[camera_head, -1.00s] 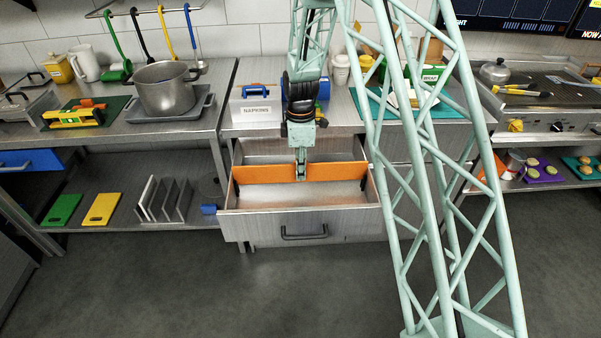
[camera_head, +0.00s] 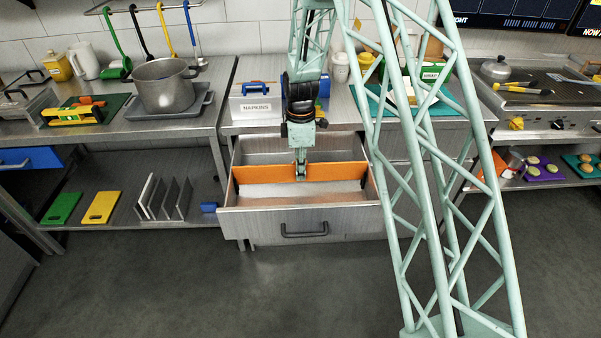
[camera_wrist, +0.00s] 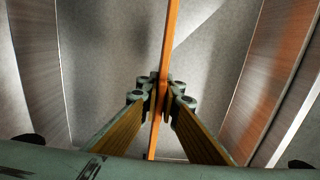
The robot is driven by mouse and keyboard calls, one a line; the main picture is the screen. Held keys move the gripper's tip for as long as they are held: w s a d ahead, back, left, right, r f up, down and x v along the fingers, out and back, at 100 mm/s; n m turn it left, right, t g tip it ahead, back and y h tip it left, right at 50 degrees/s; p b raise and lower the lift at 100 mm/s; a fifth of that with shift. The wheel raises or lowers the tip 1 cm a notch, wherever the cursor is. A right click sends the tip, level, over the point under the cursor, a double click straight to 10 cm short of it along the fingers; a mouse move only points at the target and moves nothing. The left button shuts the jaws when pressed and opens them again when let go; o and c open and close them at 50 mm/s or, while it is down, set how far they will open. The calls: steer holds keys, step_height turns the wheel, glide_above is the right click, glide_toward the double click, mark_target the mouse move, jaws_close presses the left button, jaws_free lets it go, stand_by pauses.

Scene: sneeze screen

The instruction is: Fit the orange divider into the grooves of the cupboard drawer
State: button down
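The orange divider (camera_head: 263,173) stands upright inside the open cupboard drawer (camera_head: 262,221), spanning it from side to side. Dark pieces show at the drawer's side walls by the divider's ends, and I cannot tell whether the ends sit fully in the grooves. My gripper (camera_head: 301,172) is at the middle of the divider, pointing down. In the wrist view, the fingertips of my gripper (camera_wrist: 161,92) press on both sides of the thin orange divider (camera_wrist: 170,40).
The counter above the drawer holds a napkins box (camera_head: 257,106) and a teal board (camera_head: 378,103). A steel pot (camera_head: 165,90) stands on the left counter. The left lower shelf holds cutting boards (camera_head: 101,207) and a rack (camera_head: 165,197). The floor before the drawer is clear.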

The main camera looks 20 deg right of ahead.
steer(key=shift+f+b, duration=0.9)
steer(key=shift+f, duration=0.95)
stand_by(1.2)
steer(key=shift+r, duration=0.35)
stand_by(0.6)
steer(key=shift+f, duration=0.35)
stand_by(1.7)
steer(key=shift+r, duration=0.35)
stand_by(0.5)
steer(key=c, duration=2.8)
jaws_free()
steer(key=shift+r, duration=0.2)
